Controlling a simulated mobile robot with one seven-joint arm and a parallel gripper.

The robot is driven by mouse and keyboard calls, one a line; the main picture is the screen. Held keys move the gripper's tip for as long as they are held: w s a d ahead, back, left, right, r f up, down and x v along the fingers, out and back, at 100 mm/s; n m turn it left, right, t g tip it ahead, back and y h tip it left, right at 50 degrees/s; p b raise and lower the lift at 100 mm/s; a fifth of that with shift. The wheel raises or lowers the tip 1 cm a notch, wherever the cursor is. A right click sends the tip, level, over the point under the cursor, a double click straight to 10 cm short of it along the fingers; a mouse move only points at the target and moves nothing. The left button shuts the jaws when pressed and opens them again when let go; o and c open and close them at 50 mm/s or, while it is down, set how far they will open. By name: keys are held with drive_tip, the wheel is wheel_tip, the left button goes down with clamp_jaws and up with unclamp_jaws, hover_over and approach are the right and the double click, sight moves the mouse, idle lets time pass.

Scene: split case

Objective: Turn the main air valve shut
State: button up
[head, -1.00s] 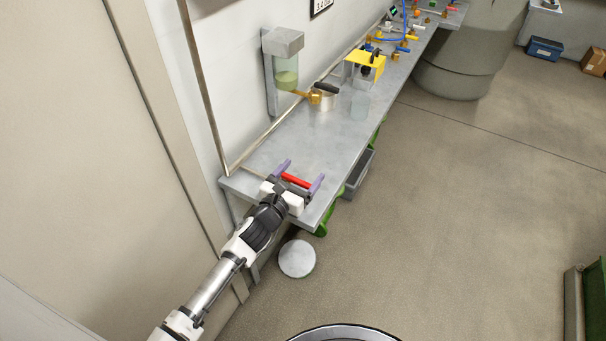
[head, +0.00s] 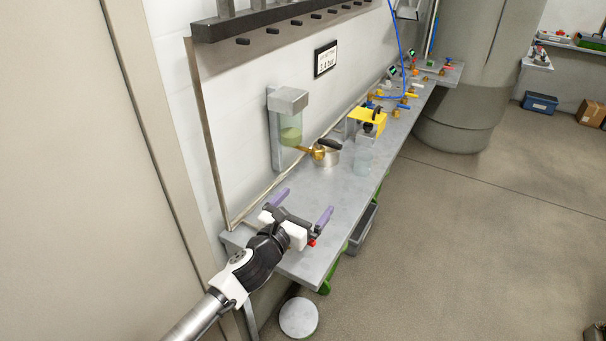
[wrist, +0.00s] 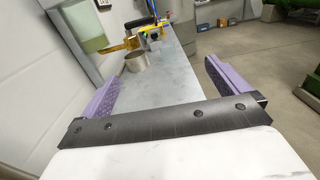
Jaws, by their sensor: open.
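Several small fittings with blue, yellow and orange handles (head: 401,106) stand along the far part of the bench, near a blue hose (head: 400,40). They are too small for me to tell which is the main air valve. My gripper (head: 307,200) is over the near end of the bench, far from them. Its purple fingers are spread wide and empty, pointing along the bench; they also show in the wrist view (wrist: 160,72). A red object (head: 312,243) shows partly beneath my gripper, mostly hidden by it.
The grey bench (head: 345,205) has a brass-handled tool (head: 319,152) by a metal cup (head: 329,158), a yellow stand (head: 369,118) and a clear container (head: 363,156). A dispenser (head: 289,118) hangs on the wall. A round stool (head: 299,318) is below. The floor at right is open.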

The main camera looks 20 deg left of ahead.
wheel_tip(320, 180, up, 11)
drive_tip(key=p, duration=0.4)
drive_tip(key=shift+p, duration=0.35)
